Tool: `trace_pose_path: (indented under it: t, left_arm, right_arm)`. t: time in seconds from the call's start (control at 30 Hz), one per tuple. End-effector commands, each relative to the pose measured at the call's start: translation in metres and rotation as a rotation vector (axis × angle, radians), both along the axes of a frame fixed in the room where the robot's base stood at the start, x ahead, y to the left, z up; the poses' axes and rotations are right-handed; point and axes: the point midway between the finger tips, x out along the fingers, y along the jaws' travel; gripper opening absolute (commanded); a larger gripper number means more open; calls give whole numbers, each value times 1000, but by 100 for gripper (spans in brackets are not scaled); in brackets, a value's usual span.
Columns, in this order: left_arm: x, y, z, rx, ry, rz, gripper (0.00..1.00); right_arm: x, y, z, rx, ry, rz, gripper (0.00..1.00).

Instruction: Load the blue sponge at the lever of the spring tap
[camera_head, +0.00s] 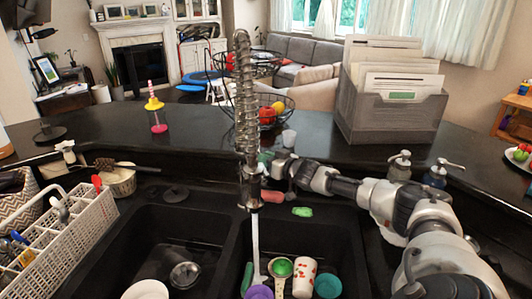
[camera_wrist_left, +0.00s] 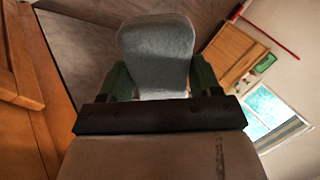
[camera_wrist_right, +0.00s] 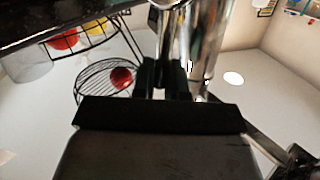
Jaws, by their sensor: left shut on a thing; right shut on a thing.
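The spring tap (camera_head: 247,110) stands upright behind the double sink, with its coil on top. My right gripper (camera_head: 268,165) is at the right side of the tap's body. In the right wrist view its fingers (camera_wrist_right: 166,78) are close together against the chrome tap (camera_wrist_right: 190,35); the lever they grip is mostly hidden. My left gripper (camera_wrist_left: 160,85) shows only in the left wrist view. It is shut on a pale grey-blue block, which looks like the blue sponge (camera_wrist_left: 157,48), held away from the sink scene. My left arm is not in the head view.
A white cutlery rack (camera_head: 60,235) stands left of the sink. Cups and a green scoop (camera_head: 281,268) are in the right basin. A red sponge (camera_head: 262,196) and a green one (camera_head: 302,211) lie behind it. Soap pumps (camera_head: 437,172) and a file box (camera_head: 390,110) stand right.

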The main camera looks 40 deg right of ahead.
Motion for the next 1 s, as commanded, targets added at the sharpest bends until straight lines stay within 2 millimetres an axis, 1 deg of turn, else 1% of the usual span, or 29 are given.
trace_pose_path:
  t: [0.03, 0.2, 0.33, 0.67, 0.7, 0.83, 1.0]
  left_arm:
    - [0, 0, 15, 0, 0, 0, 45]
    - [0, 0, 33, 0, 0, 0, 45]
    - [0, 0, 37, 0, 0, 0, 45]
    - [0, 0, 36, 0, 0, 0, 45]
    - [0, 0, 36, 0, 0, 0, 45]
    - [0, 0, 36, 0, 0, 0, 45]
    - [0, 0, 36, 0, 0, 0, 45]
  right_arm:
    - [2, -3, 8, 20, 18, -2, 0]
    - [6, -7, 4, 86, 70, -2, 0]
    - [7, -10, 0, 110, 89, -2, 0]
    - [7, -10, -2, 118, 92, -4, 0]
    - [7, -10, -2, 118, 92, -4, 18]
    - [7, -10, -2, 118, 92, -2, 37]
    - [7, -10, -2, 117, 92, -2, 37]
